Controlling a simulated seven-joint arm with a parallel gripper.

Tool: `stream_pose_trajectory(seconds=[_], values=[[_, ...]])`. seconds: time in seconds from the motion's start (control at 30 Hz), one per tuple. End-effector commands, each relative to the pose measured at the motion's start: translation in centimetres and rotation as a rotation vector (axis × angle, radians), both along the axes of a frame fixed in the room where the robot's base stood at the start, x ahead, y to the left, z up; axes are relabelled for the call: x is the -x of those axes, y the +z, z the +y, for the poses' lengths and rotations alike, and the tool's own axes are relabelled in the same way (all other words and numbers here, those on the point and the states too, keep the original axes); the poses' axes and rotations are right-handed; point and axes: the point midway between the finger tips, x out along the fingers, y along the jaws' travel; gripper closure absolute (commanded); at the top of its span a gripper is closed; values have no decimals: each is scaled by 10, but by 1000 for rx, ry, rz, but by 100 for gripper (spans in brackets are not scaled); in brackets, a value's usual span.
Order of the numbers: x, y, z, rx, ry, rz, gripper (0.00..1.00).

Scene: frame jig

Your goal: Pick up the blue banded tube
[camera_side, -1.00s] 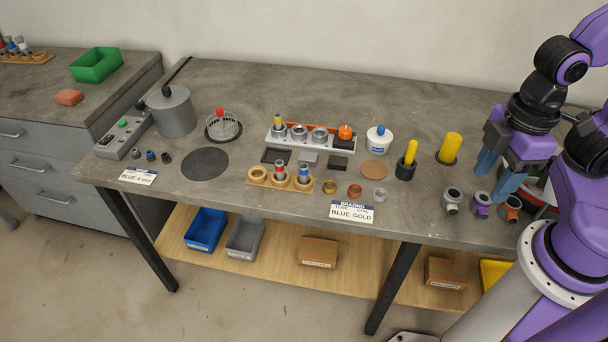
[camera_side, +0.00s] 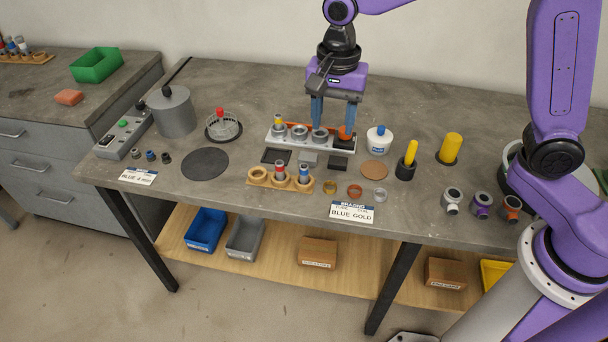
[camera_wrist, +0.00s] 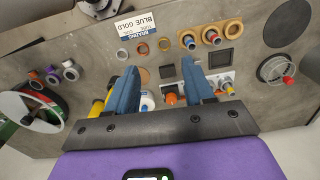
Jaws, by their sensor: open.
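The blue banded tube (camera_side: 304,173) stands upright in the right hole of a wooden rack (camera_side: 265,181) near the table's front edge. It also shows in the wrist view (camera_wrist: 188,41). A red banded tube (camera_side: 280,168) stands in the rack's middle hole; the left hole is empty. My gripper (camera_side: 334,122) is open and empty, pointing down above the right end of the white fixture (camera_side: 270,142), behind and right of the tube. In the wrist view, my gripper's blue fingers (camera_wrist: 159,72) are spread apart, with the tube beyond them, up and to the right.
A yellow-topped tube (camera_side: 279,121) and an orange knob (camera_side: 345,130) stand up from the fixture. Loose rings (camera_side: 354,191) and a sign (camera_side: 351,213) lie near the front edge.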

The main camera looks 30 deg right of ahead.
Motion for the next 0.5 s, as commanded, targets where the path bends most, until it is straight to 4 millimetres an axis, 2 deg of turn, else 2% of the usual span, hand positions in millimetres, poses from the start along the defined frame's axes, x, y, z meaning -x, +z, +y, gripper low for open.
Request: stream_pose_trajectory(seconds=[0.03, 0.2, 0.33, 0.5], values=[[-16, -4, 4, 1, -109, 3, 48], [-57, -14, 10, 3, -447, 6, 48], [-78, -20, 11, 3, -626, 8, 48], [-88, -25, 10, 4, -728, 9, 48]])
